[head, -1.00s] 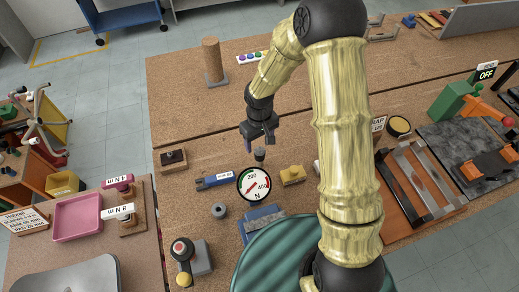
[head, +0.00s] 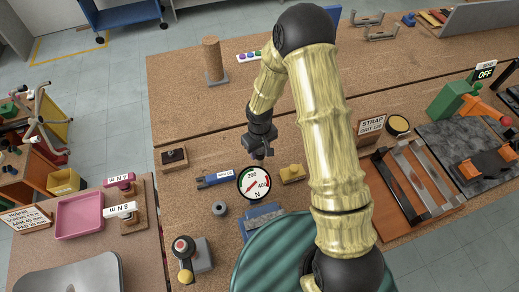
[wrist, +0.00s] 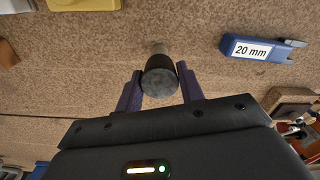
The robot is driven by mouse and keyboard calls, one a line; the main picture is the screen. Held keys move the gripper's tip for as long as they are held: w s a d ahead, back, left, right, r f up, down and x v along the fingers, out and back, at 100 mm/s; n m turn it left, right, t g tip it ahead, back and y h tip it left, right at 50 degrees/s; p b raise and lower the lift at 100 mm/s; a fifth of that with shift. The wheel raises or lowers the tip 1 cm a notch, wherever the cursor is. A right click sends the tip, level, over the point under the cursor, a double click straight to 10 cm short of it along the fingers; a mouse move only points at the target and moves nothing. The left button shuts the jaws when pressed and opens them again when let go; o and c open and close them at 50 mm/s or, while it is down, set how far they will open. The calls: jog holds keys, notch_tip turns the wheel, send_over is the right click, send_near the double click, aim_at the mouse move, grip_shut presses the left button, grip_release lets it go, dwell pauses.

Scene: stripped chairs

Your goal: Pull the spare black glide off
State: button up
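The spare black glide (wrist: 160,77) is a short dark cylinder with a round grey-black end facing the wrist camera. In the head view my gripper (head: 261,153) is low over the bench, just behind the round force dial, and the glide is hidden there.
The force dial (head: 254,183) marked N stands in front of my gripper. A blue "20 mm" tool (head: 219,178) lies left, a yellow block (head: 292,173) right. A wooden post (head: 213,60) stands farther back. The strap rack (head: 410,180) is at right.

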jog(key=o, duration=0.3)
grip_shut()
jog(key=shift+r+p, duration=0.4)
jog(key=shift+r, duration=0.25)
jog(key=shift+c, duration=0.3)
grip_release()
grip_shut()
jog(key=shift+r+p, duration=0.4)
jog(key=shift+r, duration=0.2)
